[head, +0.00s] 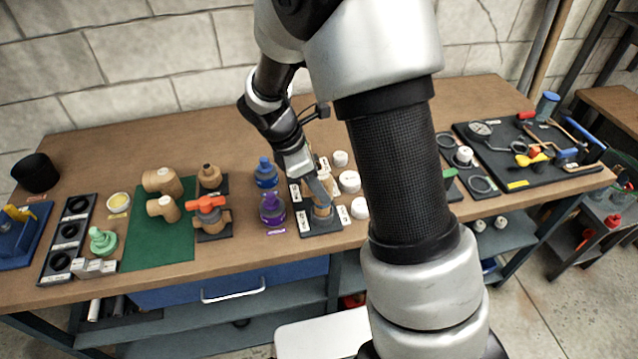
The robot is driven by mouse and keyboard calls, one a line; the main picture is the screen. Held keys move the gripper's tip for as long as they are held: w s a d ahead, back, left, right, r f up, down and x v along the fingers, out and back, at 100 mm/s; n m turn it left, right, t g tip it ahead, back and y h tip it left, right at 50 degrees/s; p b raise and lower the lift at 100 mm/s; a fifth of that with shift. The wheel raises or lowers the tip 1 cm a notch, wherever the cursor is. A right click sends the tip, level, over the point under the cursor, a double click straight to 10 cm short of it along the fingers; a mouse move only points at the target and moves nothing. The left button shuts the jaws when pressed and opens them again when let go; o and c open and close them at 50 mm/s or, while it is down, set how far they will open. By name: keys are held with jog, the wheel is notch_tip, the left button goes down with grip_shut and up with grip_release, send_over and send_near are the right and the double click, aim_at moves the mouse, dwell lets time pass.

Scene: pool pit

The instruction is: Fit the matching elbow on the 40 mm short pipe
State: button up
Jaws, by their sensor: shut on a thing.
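Two tan elbows lie on the green mat (150,247): a larger elbow (163,181) at the back and a smaller elbow (163,207) in front of it. My gripper (324,200) points down over a dark labelled stand (318,227) right of the mat. It is shut on a tan fitting (323,213) at the stand. The fingers and arm hide much of this piece, so I cannot tell whether it is a pipe or an elbow. More tan pieces show partly behind the gripper. The labels are too small to read.
A purple-labelled bottle (272,208) and a blue bottle (266,173) stand close left of the stand. White caps (349,182) lie to its right. An orange-handled valve (209,210) stands by the mat. A dark tool tray (500,152) is at the far right.

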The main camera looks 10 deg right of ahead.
jog(key=shift+f, duration=0.2)
jog(key=shift+f+b, duration=0.45)
jog(key=shift+f, duration=0.1)
jog(key=o, duration=1.6)
jog(key=shift+r+p, duration=3.35)
jog(key=shift+r, duration=0.7)
